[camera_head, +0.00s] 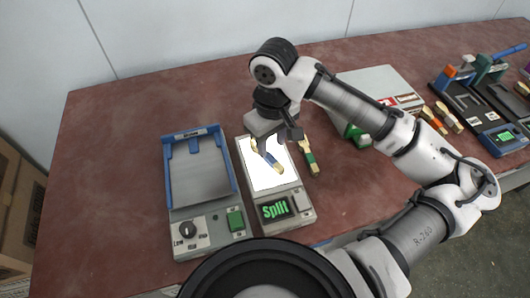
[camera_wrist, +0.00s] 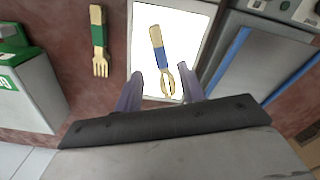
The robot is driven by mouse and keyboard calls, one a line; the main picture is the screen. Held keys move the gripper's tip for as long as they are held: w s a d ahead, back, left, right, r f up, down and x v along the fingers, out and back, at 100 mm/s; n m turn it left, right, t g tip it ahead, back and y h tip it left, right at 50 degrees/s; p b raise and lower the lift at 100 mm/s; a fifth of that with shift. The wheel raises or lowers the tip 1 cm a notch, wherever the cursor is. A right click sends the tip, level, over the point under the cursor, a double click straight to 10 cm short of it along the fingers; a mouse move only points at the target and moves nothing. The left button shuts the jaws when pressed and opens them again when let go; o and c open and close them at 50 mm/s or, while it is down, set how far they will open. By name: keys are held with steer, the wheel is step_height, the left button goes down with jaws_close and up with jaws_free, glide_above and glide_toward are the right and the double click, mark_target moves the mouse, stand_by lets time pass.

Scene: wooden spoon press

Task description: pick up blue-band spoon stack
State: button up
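The blue-band spoon stack (camera_wrist: 158,48) lies on the white lit panel (camera_wrist: 190,22) in the wrist view, its wooden bowl end pointing toward my gripper. It also shows on the panel in the head view (camera_head: 270,160), partly hidden by my gripper. My gripper (camera_wrist: 162,78) is open, with one finger on each side of the bowl end in the wrist view. No contact with the stack shows, and the height of the fingers above it is hard to tell. In the head view my gripper (camera_head: 276,139) is over the upper part of the lit panel.
A green-band fork (camera_head: 309,157) lies right of the panel. A blue-edged tray device with a knob (camera_head: 183,232) stands left. A grey-and-green box (camera_head: 380,88), more wooden utensils (camera_head: 440,117) and blue-handled tools (camera_head: 487,68) are at the right. The table's far left is clear.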

mark_target(271, 158)
step_height(271, 158, down, 5)
steer(key=shift+s+r+p, duration=0.1)
steer(key=shift+s+p, duration=0.05)
steer(key=shift+p, duration=0.25)
steer(key=shift+c, duration=0.4)
jaws_close()
